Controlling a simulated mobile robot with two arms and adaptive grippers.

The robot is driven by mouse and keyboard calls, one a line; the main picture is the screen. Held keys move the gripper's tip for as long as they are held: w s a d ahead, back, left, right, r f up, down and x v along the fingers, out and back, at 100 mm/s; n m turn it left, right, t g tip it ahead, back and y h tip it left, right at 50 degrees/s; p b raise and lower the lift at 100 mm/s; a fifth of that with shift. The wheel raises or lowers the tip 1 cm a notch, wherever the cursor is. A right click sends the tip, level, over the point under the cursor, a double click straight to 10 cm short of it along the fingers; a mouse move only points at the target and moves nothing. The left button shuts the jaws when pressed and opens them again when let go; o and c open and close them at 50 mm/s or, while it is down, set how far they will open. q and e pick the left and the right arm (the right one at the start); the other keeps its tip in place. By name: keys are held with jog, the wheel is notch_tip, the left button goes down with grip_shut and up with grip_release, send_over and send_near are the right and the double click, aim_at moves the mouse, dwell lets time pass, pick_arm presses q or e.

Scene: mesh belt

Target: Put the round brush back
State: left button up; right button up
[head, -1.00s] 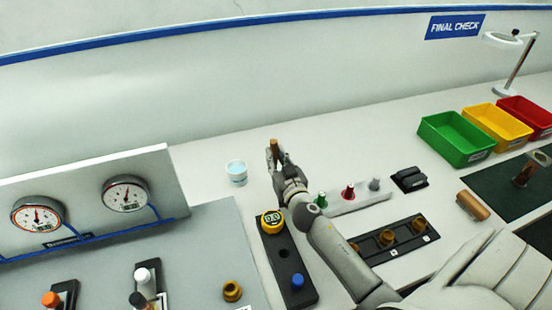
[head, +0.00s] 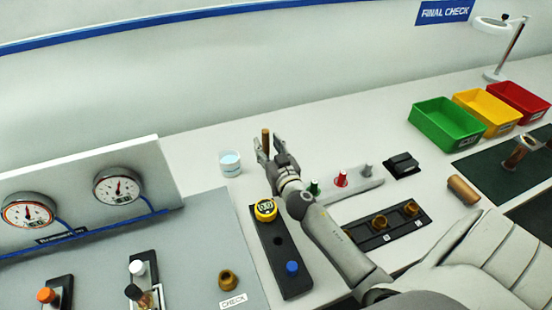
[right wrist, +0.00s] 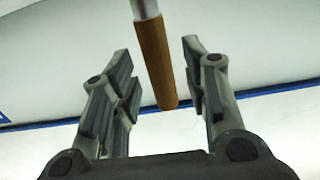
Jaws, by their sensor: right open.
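The round brush has a brown wooden handle (head: 265,141) that stands up at the fingertips of my right gripper (head: 270,153). In the right wrist view the handle (right wrist: 157,62) lies between the two open fingers (right wrist: 160,85), with a gap on each side. A silver ferrule (right wrist: 145,8) shows at the top edge there. The bristles are out of view. My left gripper is not in view.
A white cup with blue (head: 230,163) stands just left of my right gripper. A black holder (head: 280,250) with a yellow gauge lies in front. Green (head: 447,127), yellow and red bins stand at the right. A brown cylinder (head: 463,190) lies near them.

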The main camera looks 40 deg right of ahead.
jog(key=b+v, duration=0.2)
jog(key=v, duration=1)
jog(key=shift+b, duration=0.3)
jog(key=shift+w, duration=0.1)
